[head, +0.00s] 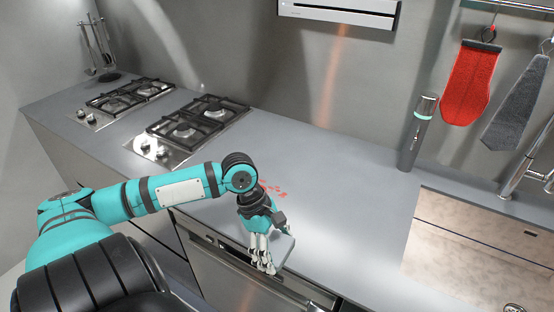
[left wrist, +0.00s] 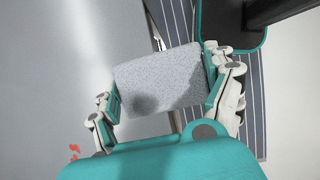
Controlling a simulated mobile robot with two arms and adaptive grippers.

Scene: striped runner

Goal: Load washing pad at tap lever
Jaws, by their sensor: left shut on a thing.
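A grey speckled washing pad (left wrist: 160,78) is held between the fingers of my left gripper (head: 262,256). In the left wrist view the fingers of my left gripper (left wrist: 163,88) press on its two sides. In the head view the pad (head: 284,252) shows only partly, behind the fingers, at the counter's front edge above the steel appliance front. The metal tap (head: 528,168) stands behind the sink at the far right, well apart from my gripper; its lever (head: 540,177) shows near the picture edge. My right gripper is out of view.
Red stains (head: 272,188) mark the grey counter (head: 340,185) just behind my left gripper. Two gas hobs (head: 195,127) sit to the left. A grey cylinder (head: 416,135) stands left of the sink (head: 470,255). A red mitt (head: 469,85) and grey cloth (head: 517,100) hang above.

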